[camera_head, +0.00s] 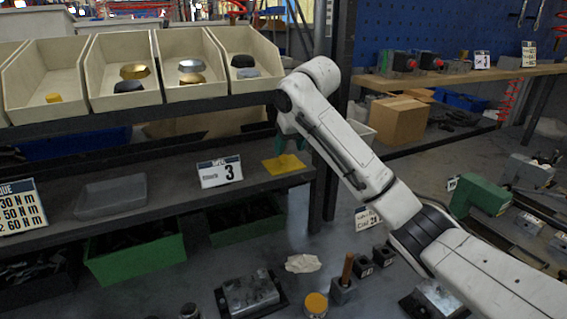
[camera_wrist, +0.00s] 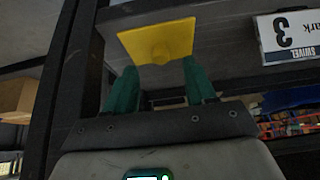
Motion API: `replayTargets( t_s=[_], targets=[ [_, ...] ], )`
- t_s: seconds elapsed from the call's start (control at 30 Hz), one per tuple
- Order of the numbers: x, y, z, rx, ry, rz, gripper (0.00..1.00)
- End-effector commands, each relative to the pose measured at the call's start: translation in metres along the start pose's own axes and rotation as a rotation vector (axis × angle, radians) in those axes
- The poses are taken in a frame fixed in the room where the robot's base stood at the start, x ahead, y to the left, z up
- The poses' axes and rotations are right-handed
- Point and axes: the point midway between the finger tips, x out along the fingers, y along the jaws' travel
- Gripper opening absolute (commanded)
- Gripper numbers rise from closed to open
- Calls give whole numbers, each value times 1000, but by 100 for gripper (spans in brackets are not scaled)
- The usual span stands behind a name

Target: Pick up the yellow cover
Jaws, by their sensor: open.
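The yellow cover (camera_head: 283,165) is a flat square plate lying on the grey lower shelf, near its right end. In the wrist view the yellow cover (camera_wrist: 172,32) shows a round knob in its middle. My gripper (camera_head: 290,144) is above the cover, its green fingers partly hidden by the arm. In the wrist view my gripper (camera_wrist: 159,68) is open, with a gap between the fingers and nothing in it. The fingertips appear near the cover's edge; whether they touch it I cannot tell.
A dark shelf post (camera_head: 331,180) stands close right of the cover. A white number 3 sign (camera_head: 220,172) and a grey tray (camera_head: 111,196) are to its left. Beige bins (camera_head: 123,75) sit on the shelf above. Bare shelf lies between tray and sign.

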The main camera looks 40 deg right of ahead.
Motion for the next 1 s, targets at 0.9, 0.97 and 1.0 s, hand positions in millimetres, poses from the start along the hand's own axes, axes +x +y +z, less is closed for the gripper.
replayTargets(
  t_s=[0.9, 0.97, 1.0],
  targets=[
    [56, 0, -10, 0, 1, 0, 50],
    [56, 0, -10, 0, 1, 0, 44],
    [56, 0, -10, 0, 1, 0, 41]
  ],
)
